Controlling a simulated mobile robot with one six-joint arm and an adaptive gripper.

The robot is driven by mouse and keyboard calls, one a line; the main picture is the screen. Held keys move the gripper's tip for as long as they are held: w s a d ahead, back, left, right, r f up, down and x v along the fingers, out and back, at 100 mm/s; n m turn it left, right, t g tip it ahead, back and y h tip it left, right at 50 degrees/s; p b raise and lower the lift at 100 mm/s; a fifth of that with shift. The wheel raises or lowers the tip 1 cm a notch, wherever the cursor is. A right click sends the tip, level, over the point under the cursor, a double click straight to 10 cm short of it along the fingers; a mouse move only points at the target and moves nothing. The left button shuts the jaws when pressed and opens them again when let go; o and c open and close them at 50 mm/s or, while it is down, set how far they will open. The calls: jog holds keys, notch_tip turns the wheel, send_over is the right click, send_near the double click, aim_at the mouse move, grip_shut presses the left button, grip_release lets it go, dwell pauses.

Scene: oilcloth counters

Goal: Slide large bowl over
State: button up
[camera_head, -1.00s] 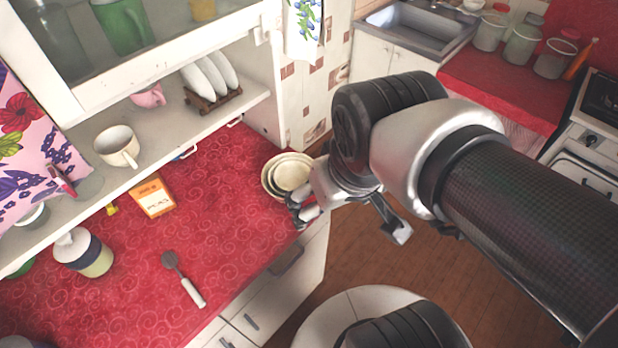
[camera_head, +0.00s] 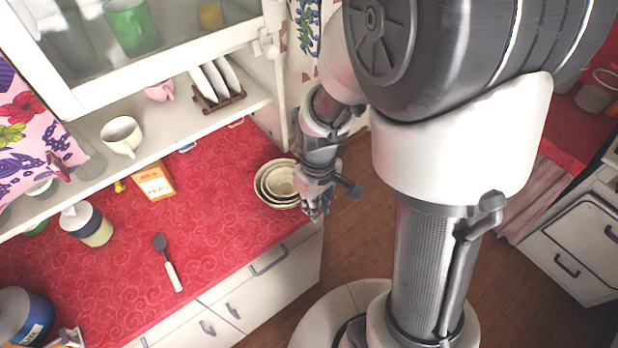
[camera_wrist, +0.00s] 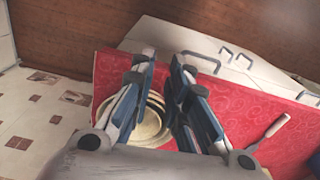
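The large bowl (camera_head: 262,193) is cream and stands on the red counter near its right end. Smaller cream bowls (camera_head: 282,180) are nested inside it. My gripper (camera_head: 316,207) is at the right side of the stack, by the counter's end. In the wrist view my gripper (camera_wrist: 164,64) has its two fingers apart, with nothing held between the tips. The nested bowls (camera_wrist: 150,127) show between and below the fingers, partly hidden by the left one. I cannot tell whether a finger touches the large bowl's rim.
The red counter (camera_head: 215,215) is clear left of the bowls up to a spatula (camera_head: 168,262) and an orange box (camera_head: 154,182). A jar (camera_head: 88,224) stands farther left. A shelf with a cup (camera_head: 121,136) and a plate rack (camera_head: 217,98) overhangs the back.

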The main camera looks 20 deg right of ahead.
notch_tip(320, 180, down, 6)
jog(key=shift+f+b, duration=0.1)
jog(key=shift+b, duration=0.7)
grip_shut()
jog(key=w, duration=0.2)
jog(key=w+a, duration=0.1)
jog(key=shift+w+a, duration=0.2)
jog(key=shift+w, duration=0.15)
